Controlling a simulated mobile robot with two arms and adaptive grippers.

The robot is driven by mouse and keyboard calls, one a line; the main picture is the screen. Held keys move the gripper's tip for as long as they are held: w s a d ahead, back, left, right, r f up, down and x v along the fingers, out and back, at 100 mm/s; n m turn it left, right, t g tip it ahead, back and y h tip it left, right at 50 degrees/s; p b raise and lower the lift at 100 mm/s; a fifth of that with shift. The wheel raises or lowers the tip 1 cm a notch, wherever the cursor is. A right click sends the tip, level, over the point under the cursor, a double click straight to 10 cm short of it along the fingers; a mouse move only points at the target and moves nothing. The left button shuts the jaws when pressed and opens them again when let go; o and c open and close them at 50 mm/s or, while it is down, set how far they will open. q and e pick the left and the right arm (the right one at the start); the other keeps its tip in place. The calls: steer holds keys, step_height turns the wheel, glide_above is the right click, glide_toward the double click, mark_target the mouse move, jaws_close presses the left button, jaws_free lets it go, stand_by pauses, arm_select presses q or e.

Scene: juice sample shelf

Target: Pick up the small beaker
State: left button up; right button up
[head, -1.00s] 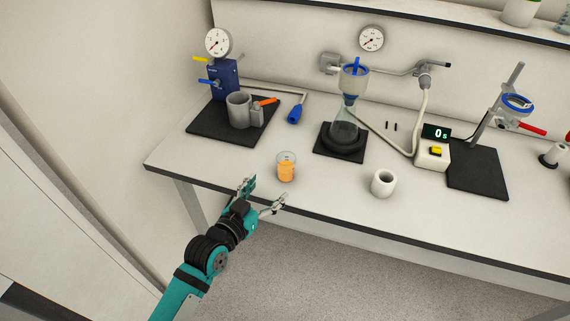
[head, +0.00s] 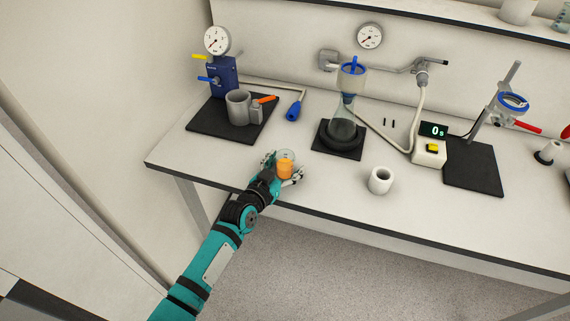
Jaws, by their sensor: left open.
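The small beaker (head: 286,168) is clear glass with orange liquid in it. It stands upright on the white bench near the front edge, left of the middle in the head view. My left gripper (head: 283,173) is open at the beaker, with one finger on its left side and one on its right. The gripper's palm is on the near side of the beaker and hides part of its lower left. I cannot tell whether the fingers touch the glass. My right gripper is not in view.
A white cup (head: 380,181) stands to the right on the bench (head: 330,190).

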mark_target(280, 163)
arm_select(q)
steer(key=shift+c, duration=0.3)
steer(key=c, duration=1.3)
steer(key=shift+r, duration=0.25)
steer(key=shift+r, duration=1.45)
steer(key=s+a+r+b, duration=0.1)
steer(key=s+b, duration=0.1)
steer(key=s, duration=1.4)
steer(key=shift+a+r, duration=0.2)
steer(key=shift+r, duration=0.15)
steer(key=shift+a, duration=0.1)
